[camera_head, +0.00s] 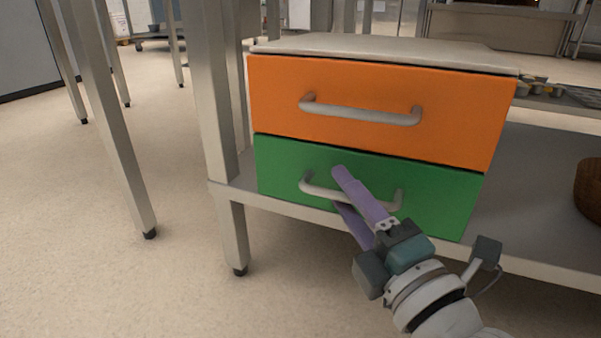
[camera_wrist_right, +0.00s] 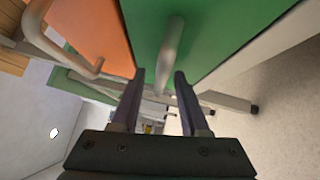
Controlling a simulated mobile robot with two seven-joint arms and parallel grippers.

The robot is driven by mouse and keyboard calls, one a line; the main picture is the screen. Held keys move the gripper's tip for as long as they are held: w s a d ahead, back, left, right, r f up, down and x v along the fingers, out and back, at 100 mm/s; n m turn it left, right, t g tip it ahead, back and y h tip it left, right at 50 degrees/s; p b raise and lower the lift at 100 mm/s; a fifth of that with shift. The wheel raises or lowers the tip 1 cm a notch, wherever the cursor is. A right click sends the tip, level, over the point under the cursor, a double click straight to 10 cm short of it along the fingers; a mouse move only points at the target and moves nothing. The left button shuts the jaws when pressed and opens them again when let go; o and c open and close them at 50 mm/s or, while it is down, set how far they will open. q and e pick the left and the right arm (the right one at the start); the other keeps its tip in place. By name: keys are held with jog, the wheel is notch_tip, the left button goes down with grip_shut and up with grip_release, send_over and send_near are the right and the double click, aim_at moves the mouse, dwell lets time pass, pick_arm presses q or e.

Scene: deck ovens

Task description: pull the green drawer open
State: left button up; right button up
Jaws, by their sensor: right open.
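The green drawer (camera_head: 275,162) is the lower front of a two-drawer cabinet and looks shut, roughly flush with the drawer above. Its pale curved bar handle (camera_head: 312,189) runs across its front. My right gripper (camera_head: 340,189) is open at the handle, one purple finger above the bar and one below. In the right wrist view, the green drawer (camera_wrist_right: 215,35) fills the top, and its handle (camera_wrist_right: 170,50) points into the gap between the fingers of my right gripper (camera_wrist_right: 158,82). I cannot tell whether either finger touches the bar. My left gripper is out of view.
An orange drawer (camera_head: 280,90) with a similar handle (camera_head: 360,112) sits directly above. The cabinet stands on a metal shelf (camera_head: 530,190) beside a table leg (camera_head: 212,90). A brown round object (camera_head: 588,190) is at the right edge. The floor (camera_head: 90,240) in front is clear.

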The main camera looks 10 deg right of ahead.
grip_shut()
dwell(0.4)
dwell(1.1)
